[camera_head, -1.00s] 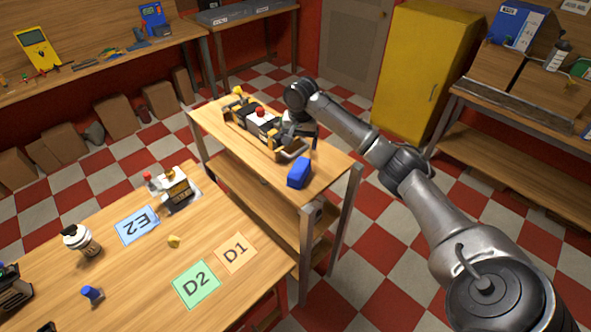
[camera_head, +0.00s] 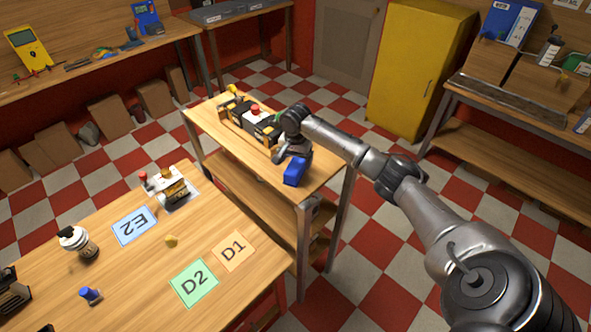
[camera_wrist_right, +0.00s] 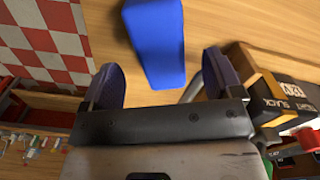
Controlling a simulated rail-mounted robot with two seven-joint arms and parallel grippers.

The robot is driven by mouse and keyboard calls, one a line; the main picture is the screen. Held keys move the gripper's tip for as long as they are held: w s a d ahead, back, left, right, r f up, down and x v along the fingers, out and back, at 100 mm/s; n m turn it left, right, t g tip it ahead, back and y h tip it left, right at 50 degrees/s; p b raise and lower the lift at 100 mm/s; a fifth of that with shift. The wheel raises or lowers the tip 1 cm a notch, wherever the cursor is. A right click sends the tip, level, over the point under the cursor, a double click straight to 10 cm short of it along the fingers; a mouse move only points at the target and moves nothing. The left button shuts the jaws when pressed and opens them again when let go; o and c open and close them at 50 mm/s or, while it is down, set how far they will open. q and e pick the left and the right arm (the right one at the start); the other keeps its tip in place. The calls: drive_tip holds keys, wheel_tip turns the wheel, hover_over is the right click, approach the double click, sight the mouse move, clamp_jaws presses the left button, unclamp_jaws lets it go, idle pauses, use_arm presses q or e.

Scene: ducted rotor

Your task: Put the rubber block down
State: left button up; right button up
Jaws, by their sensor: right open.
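A blue block (camera_head: 294,173), which I take to be the rubber block, lies on the small wooden table (camera_head: 318,181) near its front right edge. My right gripper (camera_head: 287,155) is just behind it, close above the tabletop. In the right wrist view the two dark fingers of my right gripper (camera_wrist_right: 161,65) are spread wide. The blue block (camera_wrist_right: 156,38) lies on the wood ahead of and between them, with a gap to each finger. My left gripper does not show.
A black and white device with a red knob (camera_head: 256,111) stands on the same table behind my right gripper. The larger table in front carries the mats E2 (camera_head: 135,226), D2 (camera_head: 194,284) and D1 (camera_head: 235,251).

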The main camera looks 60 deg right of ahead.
sight(296, 165)
drive_tip(key=shift+f, duration=2.65)
drive_tip(key=shift+r, duration=0.1)
drive_tip(key=c, duration=1.1)
drive_tip(key=shift+c, duration=0.2)
